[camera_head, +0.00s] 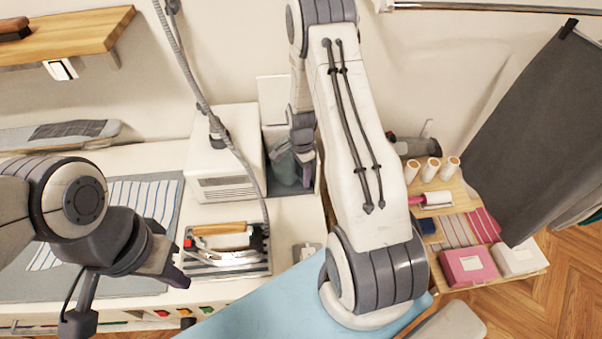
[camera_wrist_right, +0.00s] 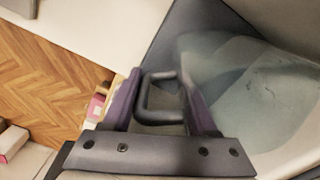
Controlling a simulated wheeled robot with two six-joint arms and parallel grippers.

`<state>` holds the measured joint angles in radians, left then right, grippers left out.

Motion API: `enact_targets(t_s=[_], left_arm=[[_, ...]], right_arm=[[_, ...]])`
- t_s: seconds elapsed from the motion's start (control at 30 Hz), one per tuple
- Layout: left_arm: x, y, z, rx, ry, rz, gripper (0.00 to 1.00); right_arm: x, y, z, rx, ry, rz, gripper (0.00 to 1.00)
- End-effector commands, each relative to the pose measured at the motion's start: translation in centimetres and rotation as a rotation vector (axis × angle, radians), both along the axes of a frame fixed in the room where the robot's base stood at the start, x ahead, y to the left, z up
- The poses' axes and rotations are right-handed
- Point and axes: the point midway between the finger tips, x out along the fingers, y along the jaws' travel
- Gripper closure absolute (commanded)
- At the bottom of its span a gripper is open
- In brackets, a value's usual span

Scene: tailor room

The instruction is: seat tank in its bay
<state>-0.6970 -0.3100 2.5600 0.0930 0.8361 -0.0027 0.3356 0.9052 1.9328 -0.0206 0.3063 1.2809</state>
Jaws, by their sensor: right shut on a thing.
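The tank (camera_head: 284,168) is a translucent blue-grey container. In the head view it is within the dark-lined bay (camera_head: 309,188), right of the white steam unit (camera_head: 222,158). My right gripper (camera_head: 304,165) reaches down at the tank's right side. In the right wrist view, the right gripper (camera_wrist_right: 160,103) is shut on the tank's grey loop handle (camera_wrist_right: 150,92), with the tank body (camera_wrist_right: 248,85) beyond it. I cannot tell whether the tank's base touches the bay floor. My left gripper (camera_head: 174,274) is over the table's left part, clear of the tank; its finger gap is hidden.
An iron (camera_head: 225,240) rests on a rack in front of the steam unit, with a hose running up from it. Blue cloth (camera_head: 265,305) covers the front board. A shelf at right holds spools (camera_head: 430,169) and a pink box (camera_head: 468,266). Grey fabric (camera_head: 530,130) hangs at right.

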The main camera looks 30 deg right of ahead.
Motion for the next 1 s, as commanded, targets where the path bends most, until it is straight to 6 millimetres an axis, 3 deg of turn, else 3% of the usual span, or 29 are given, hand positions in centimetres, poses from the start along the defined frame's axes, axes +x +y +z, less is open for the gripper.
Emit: enact_targets(t_s=[0.07,0.1,0.13,0.53,1.0], left_arm=[[0.0,0.0,-0.2,0.000,0.000,0.000,1.00],[0.0,0.0,-0.2,0.000,0.000,0.000,1.00],[0.0,0.0,-0.1,0.000,0.000,0.000,1.00],[0.0,0.0,0.2,0.000,0.000,0.002,1.00],[0.0,0.0,2.9,0.000,0.000,-0.003,1.00]], right_arm=[[0.0,0.0,-0.2,0.000,-0.001,0.000,1.00],[0.0,0.0,-0.2,0.000,-0.001,0.000,0.38],[0.0,0.0,-0.2,0.000,-0.001,0.000,0.29],[0.0,0.0,0.2,0.000,0.000,0.000,0.29],[0.0,0.0,3.9,0.000,0.000,0.000,0.29]])
